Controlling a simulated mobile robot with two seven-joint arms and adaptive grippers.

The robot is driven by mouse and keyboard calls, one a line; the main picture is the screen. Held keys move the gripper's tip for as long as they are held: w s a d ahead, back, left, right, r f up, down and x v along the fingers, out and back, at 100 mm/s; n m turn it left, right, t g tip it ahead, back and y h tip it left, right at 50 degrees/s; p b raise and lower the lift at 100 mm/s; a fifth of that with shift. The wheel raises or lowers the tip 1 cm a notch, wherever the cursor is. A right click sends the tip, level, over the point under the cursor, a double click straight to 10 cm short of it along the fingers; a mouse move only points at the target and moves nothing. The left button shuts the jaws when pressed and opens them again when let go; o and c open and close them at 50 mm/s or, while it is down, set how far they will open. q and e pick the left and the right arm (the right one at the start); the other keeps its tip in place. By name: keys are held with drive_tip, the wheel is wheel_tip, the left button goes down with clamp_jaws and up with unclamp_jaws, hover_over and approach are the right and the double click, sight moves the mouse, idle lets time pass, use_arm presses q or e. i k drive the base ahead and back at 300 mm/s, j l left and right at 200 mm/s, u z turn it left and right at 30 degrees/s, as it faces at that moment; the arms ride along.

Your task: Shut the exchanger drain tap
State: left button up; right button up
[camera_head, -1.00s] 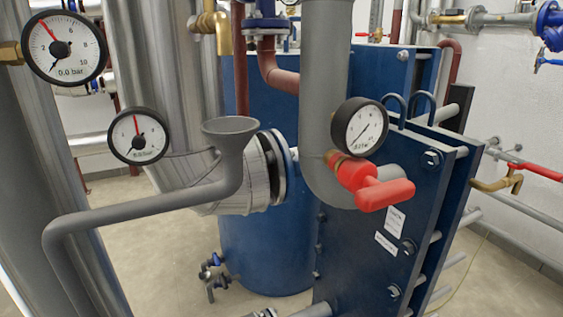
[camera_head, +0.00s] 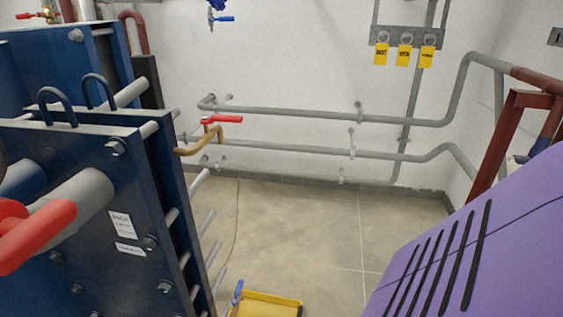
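The blue plate exchanger (camera_head: 100,195) stands at the left of the head view, with tie bars along its side. A large red T-shaped handle (camera_head: 30,235) shows at the left edge, partly cut off, in front of the exchanger. A brass tap (camera_head: 200,143) with a red lever (camera_head: 222,119) shows just right of the exchanger, near the wall pipes. The lever lies about level. I cannot tell from the picture which of these is the drain tap. Neither gripper is in view.
Grey pipes (camera_head: 300,113) run along the white wall. Yellow tags (camera_head: 404,55) hang from a rack. A purple slotted panel (camera_head: 450,250) fills the lower right. A yellow tray (camera_head: 268,304) lies on the floor at the bottom.

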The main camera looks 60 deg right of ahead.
sight(235, 301)
drive_tip(key=i+z, duration=0.15)
drive_tip(key=z, duration=1.1)
drive_tip(key=i+l, duration=0.2)
drive_tip(key=l, duration=0.15)
drive_tip(key=i+l, duration=0.2)
drive_tip(key=l, duration=0.2)
